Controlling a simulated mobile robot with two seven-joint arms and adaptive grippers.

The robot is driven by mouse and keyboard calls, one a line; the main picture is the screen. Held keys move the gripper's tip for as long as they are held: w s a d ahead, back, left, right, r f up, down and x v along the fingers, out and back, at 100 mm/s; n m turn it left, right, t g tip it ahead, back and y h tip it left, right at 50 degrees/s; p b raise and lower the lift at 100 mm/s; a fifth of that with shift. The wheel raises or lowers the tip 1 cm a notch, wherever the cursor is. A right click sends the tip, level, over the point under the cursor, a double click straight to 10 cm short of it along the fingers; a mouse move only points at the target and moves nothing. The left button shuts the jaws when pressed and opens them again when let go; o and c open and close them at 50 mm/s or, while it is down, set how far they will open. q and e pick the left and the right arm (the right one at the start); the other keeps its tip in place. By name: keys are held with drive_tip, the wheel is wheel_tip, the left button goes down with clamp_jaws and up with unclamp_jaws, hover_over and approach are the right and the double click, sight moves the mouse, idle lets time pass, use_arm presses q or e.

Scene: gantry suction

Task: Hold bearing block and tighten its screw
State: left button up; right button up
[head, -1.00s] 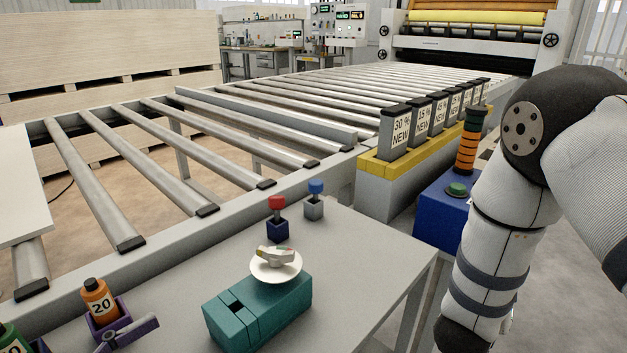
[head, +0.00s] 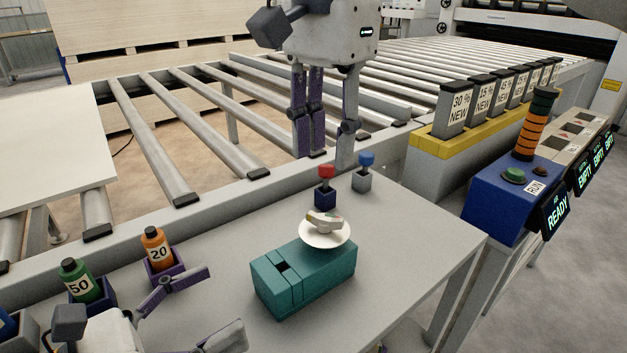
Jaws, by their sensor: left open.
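A teal block (head: 318,277) with a split left end and a small square hole (head: 284,267) sits on the grey table. A white disc (head: 325,236) with a small grey part (head: 324,221) lies on top of it. I cannot tell for sure which piece is the bearing block, and no screw is clearly visible. My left gripper (head: 222,298) is open and empty at the lower left, its fingers pointing right toward the teal block, apart from it. My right gripper (head: 331,160) points down behind the red-topped piece; its fingers are spread with nothing between them.
A red-topped piece (head: 326,172) and a blue-topped piece (head: 366,160) stand in small holders. Orange (head: 157,244) and green (head: 77,277) bottles stand at the left. A roller conveyor (head: 160,155) runs behind. A blue control box (head: 510,205) stands right. The table's right part is clear.

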sight(278, 269)
use_arm(q)
drive_tip(key=x, duration=1.2)
drive_tip(key=shift+d, duration=0.1)
drive_tip(key=c, duration=0.3)
clamp_jaws()
